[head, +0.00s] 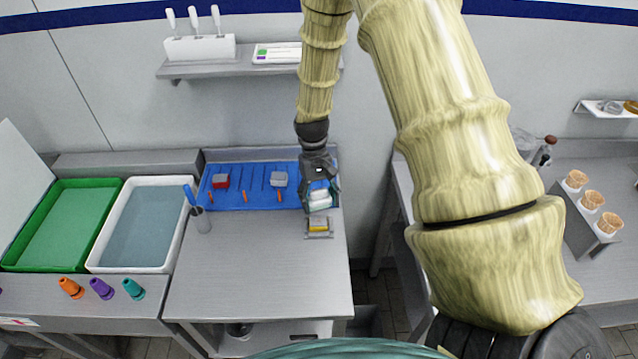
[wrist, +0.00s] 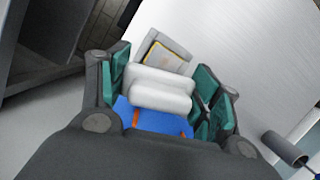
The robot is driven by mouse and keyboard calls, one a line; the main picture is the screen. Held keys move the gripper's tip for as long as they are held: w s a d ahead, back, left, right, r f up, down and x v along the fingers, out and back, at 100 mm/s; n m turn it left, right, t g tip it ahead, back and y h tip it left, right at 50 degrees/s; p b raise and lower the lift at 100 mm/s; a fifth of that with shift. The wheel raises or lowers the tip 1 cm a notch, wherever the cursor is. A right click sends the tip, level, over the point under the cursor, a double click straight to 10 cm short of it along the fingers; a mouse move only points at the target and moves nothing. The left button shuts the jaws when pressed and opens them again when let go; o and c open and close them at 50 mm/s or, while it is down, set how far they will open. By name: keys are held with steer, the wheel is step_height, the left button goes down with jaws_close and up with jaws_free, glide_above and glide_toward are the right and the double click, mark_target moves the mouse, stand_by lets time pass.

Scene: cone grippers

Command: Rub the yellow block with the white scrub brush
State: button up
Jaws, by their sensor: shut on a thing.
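My gripper (head: 319,188) is shut on the white scrub brush (head: 320,200), above the right end of the blue mat. In the wrist view the white brush (wrist: 160,88) sits between the green pads of my gripper (wrist: 163,95). The yellow block (head: 318,224) lies in a small grey holder on the grey table, just in front of the brush in the head view.
The blue mat (head: 236,202) holds a red-and-grey block (head: 221,181), a grey block (head: 279,179) and orange pegs. A grey cup (head: 201,220) with a blue-handled tool stands at the mat's left. A white water basin (head: 140,222) is further left. The table front is clear.

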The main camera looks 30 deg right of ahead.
mark_target(320, 191)
steer(key=p+v, duration=0.1)
steer(key=v, duration=0.1)
steer(key=shift+r, duration=0.35)
steer(key=shift+s+a+r+p, duration=0.1)
steer(key=shift+s+r+p, duration=0.1)
steer(key=shift+r+p, duration=0.65)
steer(key=shift+w, duration=0.1)
